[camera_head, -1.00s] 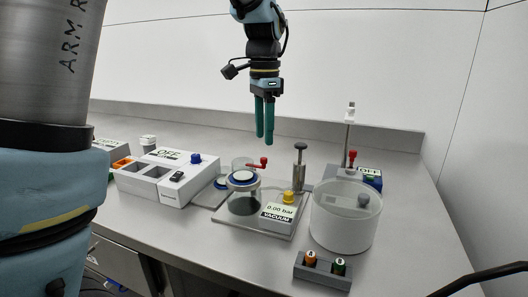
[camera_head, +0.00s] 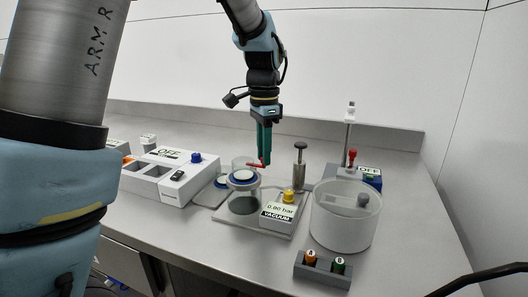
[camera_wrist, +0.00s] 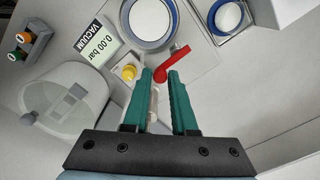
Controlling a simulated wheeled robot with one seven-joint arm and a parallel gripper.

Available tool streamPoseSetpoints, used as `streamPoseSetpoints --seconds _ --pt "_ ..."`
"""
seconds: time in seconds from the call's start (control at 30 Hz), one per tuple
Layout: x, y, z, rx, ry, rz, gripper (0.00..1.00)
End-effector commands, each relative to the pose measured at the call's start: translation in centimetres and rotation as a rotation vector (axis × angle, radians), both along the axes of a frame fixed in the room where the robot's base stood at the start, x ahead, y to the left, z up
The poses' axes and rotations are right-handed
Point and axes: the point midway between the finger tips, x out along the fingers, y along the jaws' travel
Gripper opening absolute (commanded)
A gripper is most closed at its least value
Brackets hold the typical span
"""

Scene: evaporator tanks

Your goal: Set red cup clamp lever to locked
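My gripper (camera_head: 264,160) points down beside the lever, at the cup's back right. In the wrist view my green fingers (camera_wrist: 160,75) stand slightly apart, with a narrow gap. I cannot tell whether either finger touches the lever.
A vacuum display (camera_head: 280,212) with a yellow knob (camera_head: 288,196) stands right of the cup. A metal plunger post (camera_head: 300,165) stands close behind it. A large clear bath (camera_head: 343,217), a vial rack (camera_head: 323,268) and a white OFF box (camera_head: 165,178) surround the station.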

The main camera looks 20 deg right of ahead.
Motion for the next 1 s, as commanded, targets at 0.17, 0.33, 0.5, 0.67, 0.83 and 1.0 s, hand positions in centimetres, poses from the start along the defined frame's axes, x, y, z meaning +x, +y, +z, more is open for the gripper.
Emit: streamPoseSetpoints --seconds 0.17,0.33,0.5,0.67,0.83,1.0 --pt "0.00 0.00 0.02 0.000 0.000 0.000 0.04" --pt "-0.01 0.00 0.02 0.000 0.000 0.000 0.00" --pt "-0.02 0.00 0.02 0.000 0.000 0.000 0.00" --pt "0.00 -0.01 0.05 0.000 0.001 0.007 0.00" --pt "0.10 -0.10 0.13 0.001 0.001 0.051 0.00" --pt "0.35 -0.30 0.19 0.002 0.002 0.146 0.00"
